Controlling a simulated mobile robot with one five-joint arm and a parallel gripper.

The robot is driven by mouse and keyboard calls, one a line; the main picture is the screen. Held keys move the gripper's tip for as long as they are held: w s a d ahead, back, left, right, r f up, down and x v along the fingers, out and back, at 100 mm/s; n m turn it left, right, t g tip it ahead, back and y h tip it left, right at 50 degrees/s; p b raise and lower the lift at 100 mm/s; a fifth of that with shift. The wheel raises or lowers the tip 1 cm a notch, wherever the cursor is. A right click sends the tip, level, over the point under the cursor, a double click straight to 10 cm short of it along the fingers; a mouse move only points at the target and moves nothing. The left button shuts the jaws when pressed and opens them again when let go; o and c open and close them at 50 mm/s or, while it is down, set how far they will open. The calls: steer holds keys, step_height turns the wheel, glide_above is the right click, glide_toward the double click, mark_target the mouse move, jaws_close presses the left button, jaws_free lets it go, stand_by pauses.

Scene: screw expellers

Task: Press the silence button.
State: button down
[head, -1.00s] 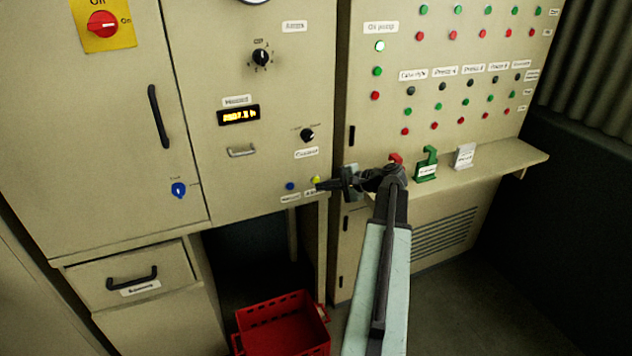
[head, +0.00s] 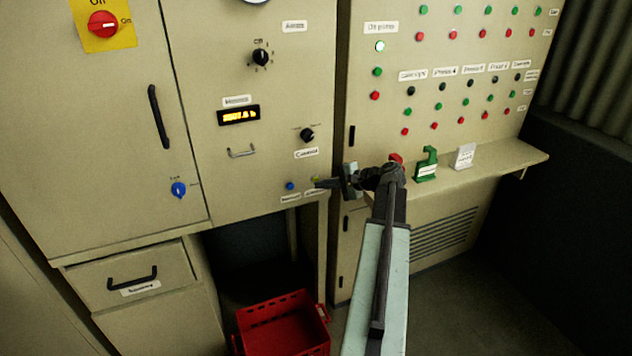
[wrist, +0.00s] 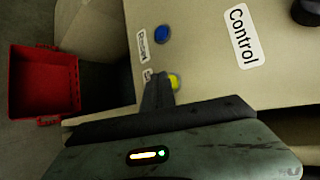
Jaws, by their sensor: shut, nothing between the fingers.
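A yellow button (head: 316,180) sits low on the middle cabinet panel, to the right of a blue button (head: 290,186). In the wrist view the shut fingers (wrist: 158,92) partly cover the yellow button (wrist: 174,82), and the blue button (wrist: 162,34) stands clear. The fingertips look touching or almost touching the yellow button; I cannot tell whether it is pushed in.
A black knob (head: 307,135) above a "Control" label (head: 306,154) and a drawer-like handle (head: 242,153) sit above the buttons. A shelf (head: 500,165) with a green holder (head: 427,165) juts out at right. A red crate (head: 283,325) stands below.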

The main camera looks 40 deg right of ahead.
steer(key=shift+w+d, duration=0.15)
steer(key=shift+w, duration=0.3)
stand_by(0.5)
steer(key=shift+s, duration=0.1)
steer(key=shift+s+a, duration=0.25)
steer(key=shift+s, duration=0.5)
steer(key=s, duration=0.1)
steer(key=s+a, duration=0.1)
steer(key=s, duration=0.1)
steer(key=s+a, duration=0.1)
steer(key=shift+s, duration=0.3)
stand_by(0.8)
